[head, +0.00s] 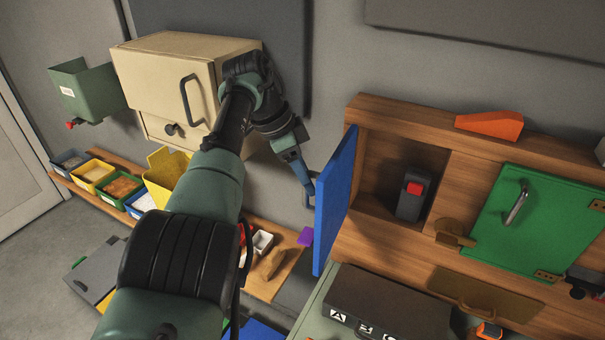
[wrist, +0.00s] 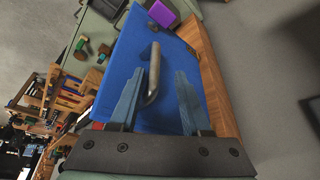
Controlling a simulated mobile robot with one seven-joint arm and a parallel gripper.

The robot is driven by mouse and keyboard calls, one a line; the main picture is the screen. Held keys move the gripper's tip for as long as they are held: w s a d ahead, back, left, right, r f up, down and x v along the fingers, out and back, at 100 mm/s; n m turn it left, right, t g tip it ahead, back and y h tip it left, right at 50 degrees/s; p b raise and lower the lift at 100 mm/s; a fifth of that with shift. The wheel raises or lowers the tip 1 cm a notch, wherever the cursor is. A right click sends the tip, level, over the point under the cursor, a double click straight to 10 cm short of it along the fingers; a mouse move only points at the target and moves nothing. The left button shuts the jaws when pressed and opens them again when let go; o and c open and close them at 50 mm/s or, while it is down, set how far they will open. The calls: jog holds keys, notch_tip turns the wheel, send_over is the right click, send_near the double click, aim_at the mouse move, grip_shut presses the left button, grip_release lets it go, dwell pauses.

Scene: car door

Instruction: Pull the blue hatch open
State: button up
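The blue hatch (head: 336,200) stands swung out from the wooden cabinet in the head view, roughly square to its front. The compartment behind it shows open, with a dark block with a red top (head: 411,196) inside. My gripper (head: 308,192) is at the outer face of the hatch, on its left side. In the wrist view, the hatch (wrist: 130,60) fills the middle and carries a grey metal bar handle (wrist: 154,72). My gripper's two fingers (wrist: 158,100) are apart, with the handle between them, closer to the left finger. Whether that finger touches it, I cannot tell.
A closed green hatch (head: 530,228) with a handle is on the cabinet's right. An orange wedge (head: 490,124) lies on top of the cabinet. A beige box (head: 165,85) hangs behind my arm. A dark case (head: 385,305) sits below the blue hatch.

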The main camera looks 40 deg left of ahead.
jog(key=shift+s+f, duration=0.1)
jog(key=v, duration=1.3)
jog(key=shift+b, duration=0.3)
